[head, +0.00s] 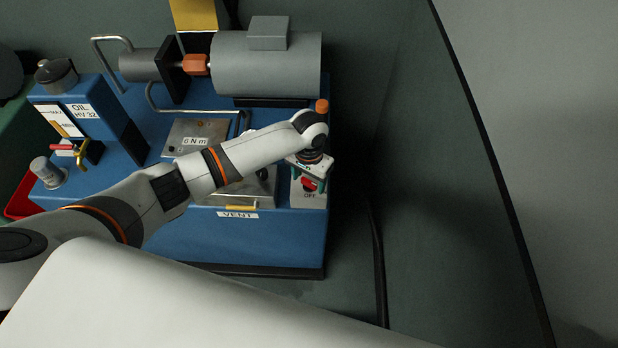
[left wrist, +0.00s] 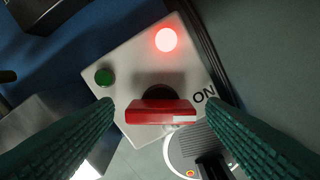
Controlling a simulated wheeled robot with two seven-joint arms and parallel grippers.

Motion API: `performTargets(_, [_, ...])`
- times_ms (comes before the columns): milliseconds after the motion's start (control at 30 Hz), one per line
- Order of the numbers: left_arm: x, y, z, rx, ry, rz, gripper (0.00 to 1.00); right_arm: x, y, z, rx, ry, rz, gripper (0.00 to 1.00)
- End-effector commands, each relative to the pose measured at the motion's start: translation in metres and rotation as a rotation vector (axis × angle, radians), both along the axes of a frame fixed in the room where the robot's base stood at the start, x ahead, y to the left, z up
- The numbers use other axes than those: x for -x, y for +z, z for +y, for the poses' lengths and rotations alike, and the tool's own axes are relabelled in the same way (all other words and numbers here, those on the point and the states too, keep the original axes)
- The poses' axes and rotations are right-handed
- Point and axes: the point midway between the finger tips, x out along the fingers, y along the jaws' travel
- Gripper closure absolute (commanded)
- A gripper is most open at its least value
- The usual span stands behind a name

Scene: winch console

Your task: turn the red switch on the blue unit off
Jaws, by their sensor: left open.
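The red switch (left wrist: 160,112) sits on a light grey plate on the blue unit (head: 270,245). In the left wrist view its bar lies across the picture, and its white-marked end is on the side of the ON label (left wrist: 203,94). A red lamp (left wrist: 166,40) on the plate is lit. My left gripper (left wrist: 160,106) is open, its two dark green fingers on either side of the switch bar, with no clear contact. In the head view the gripper (head: 311,181) is over the plate, just above the OFF label (head: 309,196), and partly hides the switch. My right gripper is not in view.
A green button (left wrist: 104,77) is on the same plate. A grey motor (head: 266,64) stands behind, and an orange knob (head: 322,106) is close to my left wrist. The yellow valve handle (head: 82,153) is at left. The floor right of the unit looks clear.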

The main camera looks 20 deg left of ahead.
Motion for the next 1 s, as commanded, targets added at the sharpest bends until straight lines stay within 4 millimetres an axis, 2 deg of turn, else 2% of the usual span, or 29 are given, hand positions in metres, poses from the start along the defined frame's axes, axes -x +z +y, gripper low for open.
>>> performTargets(267, [0.000, -0.002, 0.000, 0.000, -0.001, 0.000, 0.35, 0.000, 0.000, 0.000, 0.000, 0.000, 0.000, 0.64])
performTargets(567, [0.000, -0.002, 0.000, 0.000, 0.000, 0.000, 0.79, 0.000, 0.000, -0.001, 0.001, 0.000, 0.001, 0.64])
performTargets(833, [0.000, 0.000, 0.000, 0.000, -0.029, 0.000, 0.79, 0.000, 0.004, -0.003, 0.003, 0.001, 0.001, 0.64])
performTargets(1000, [0.000, 0.001, 0.000, 0.000, -0.106, 0.001, 0.79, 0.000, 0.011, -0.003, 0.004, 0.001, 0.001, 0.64])
